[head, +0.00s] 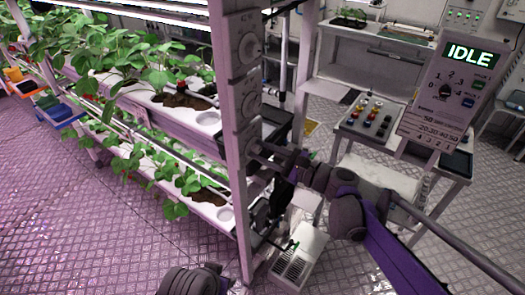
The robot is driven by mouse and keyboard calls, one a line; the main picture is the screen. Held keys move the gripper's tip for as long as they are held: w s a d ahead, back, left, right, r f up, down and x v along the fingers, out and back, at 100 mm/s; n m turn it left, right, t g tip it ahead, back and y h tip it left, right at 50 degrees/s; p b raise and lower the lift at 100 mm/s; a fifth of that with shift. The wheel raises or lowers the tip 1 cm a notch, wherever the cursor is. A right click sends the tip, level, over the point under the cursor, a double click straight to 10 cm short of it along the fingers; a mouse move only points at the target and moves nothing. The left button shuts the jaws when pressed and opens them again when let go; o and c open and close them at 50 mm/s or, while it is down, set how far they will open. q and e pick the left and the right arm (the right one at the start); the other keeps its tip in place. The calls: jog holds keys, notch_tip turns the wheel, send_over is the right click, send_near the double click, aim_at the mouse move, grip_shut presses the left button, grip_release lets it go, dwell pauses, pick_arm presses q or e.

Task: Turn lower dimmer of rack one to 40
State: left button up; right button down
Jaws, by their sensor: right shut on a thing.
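The rack's upright post (228,90) carries dials one above another: an upper dial (248,48), a middle dial (249,105) and the lower dimmer (254,147). My right gripper (262,151) reaches in from the right and is shut on the lower dimmer's knob. The fingers cover most of this knob, so its pointer and scale cannot be read. My left gripper is out of view; only a dark part of my left arm shows at the bottom edge.
Strawberry plants grow in white troughs (205,118) left of the post. A white vented box (300,257) stands on the floor below my right arm. A panel reading IDLE (450,90) and a button console (368,122) are at right.

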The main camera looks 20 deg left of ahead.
jog(key=n, duration=0.6)
jog(key=shift+p, duration=0.35)
jog(key=n+p, duration=0.1)
jog(key=n, duration=0.4)
jog(key=shift+s+n, duration=0.1)
jog(key=shift+n, duration=0.3)
jog(key=n+p, duration=0.1)
jog(key=n, duration=0.4)
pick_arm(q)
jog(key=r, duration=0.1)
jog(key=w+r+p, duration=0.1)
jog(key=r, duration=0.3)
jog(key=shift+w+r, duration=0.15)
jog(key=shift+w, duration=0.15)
pick_arm(e)
jog(key=n, duration=0.5)
jog(key=shift+f+n+t, duration=0.15)
jog(key=shift+n+t, duration=0.15)
jog(key=shift+n, duration=0.1)
jog(key=c, duration=0.5)
grip_release()
